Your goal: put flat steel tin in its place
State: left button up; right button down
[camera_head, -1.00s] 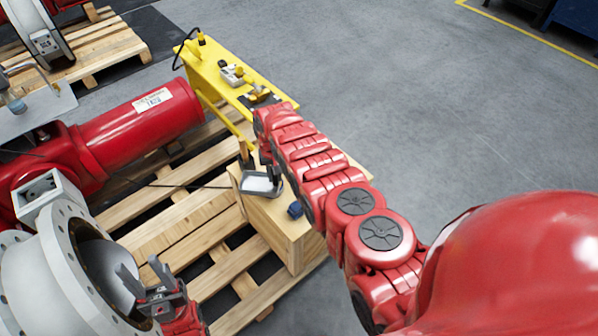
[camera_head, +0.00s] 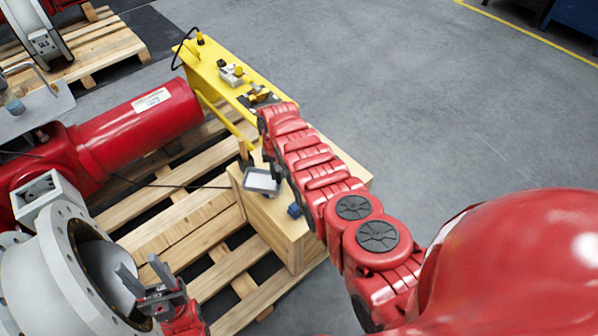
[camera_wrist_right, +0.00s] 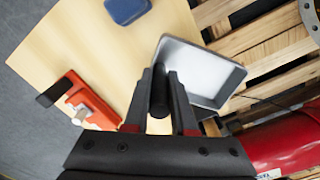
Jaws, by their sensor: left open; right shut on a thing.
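The flat steel tin (camera_head: 262,181) is a shallow grey open tray near the left edge of the wooden box's top. In the right wrist view the tin (camera_wrist_right: 205,72) is at the fingertips, with its open inside showing. My right gripper (camera_wrist_right: 160,85) is shut at the tin's near rim; a dark cylindrical part between the fingers hides the exact contact. In the head view my right arm mostly hides this gripper. My left gripper (camera_head: 140,271) is open and empty, in front of the grey flanged valve (camera_head: 48,275).
The wooden box (camera_head: 268,222) stands on a pallet (camera_head: 165,215). A blue item (camera_head: 294,210) and an orange tool (camera_wrist_right: 92,103) lie on its top. A yellow stand (camera_head: 222,82) with small parts is behind. A red actuator cylinder (camera_head: 140,125) lies to the left.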

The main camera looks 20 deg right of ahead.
jog(key=shift+w+r, duration=0.1)
jog(key=shift+w, duration=0.05)
jog(key=shift+d, duration=0.1)
jog(key=shift+d+m, duration=0.25)
jog(key=shift+m, duration=0.05)
